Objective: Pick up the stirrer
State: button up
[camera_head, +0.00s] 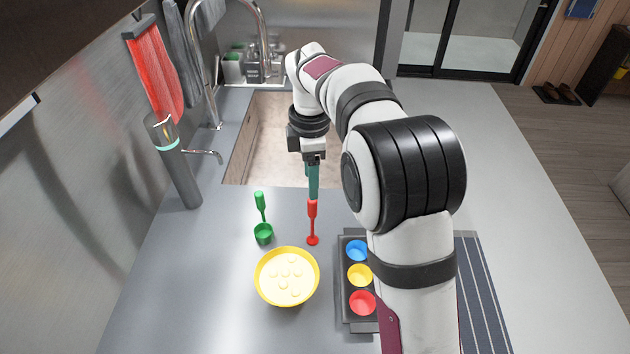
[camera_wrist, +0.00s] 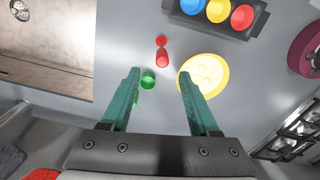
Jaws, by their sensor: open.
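The stirrer seems to be the red tool (camera_head: 312,210), with a thick handle, thin shaft and small round end, on the grey counter. In the wrist view the red tool (camera_wrist: 162,59) lies just beyond my fingertips, between their lines. My gripper (camera_head: 313,196) is above the counter, its teal fingers seen edge-on, overlapping the handle's far end in the picture. In the wrist view my gripper (camera_wrist: 160,74) is open and empty. A green ladle (camera_head: 263,233) lies left of the red tool; its cup (camera_wrist: 148,79) shows between the fingers, its handle partly behind one.
A yellow bowl (camera_head: 260,283) holding pale round pieces stands near the red tool. A dark tray (camera_head: 346,318) with blue, yellow and red cups sits to the right, partly behind my arm. The sink (camera_head: 265,115) is behind. A grey bottle (camera_head: 178,170) stands at left.

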send_over(313, 239)
jog(key=f, duration=1.4)
jog(key=shift+w, duration=0.25)
grip_shut()
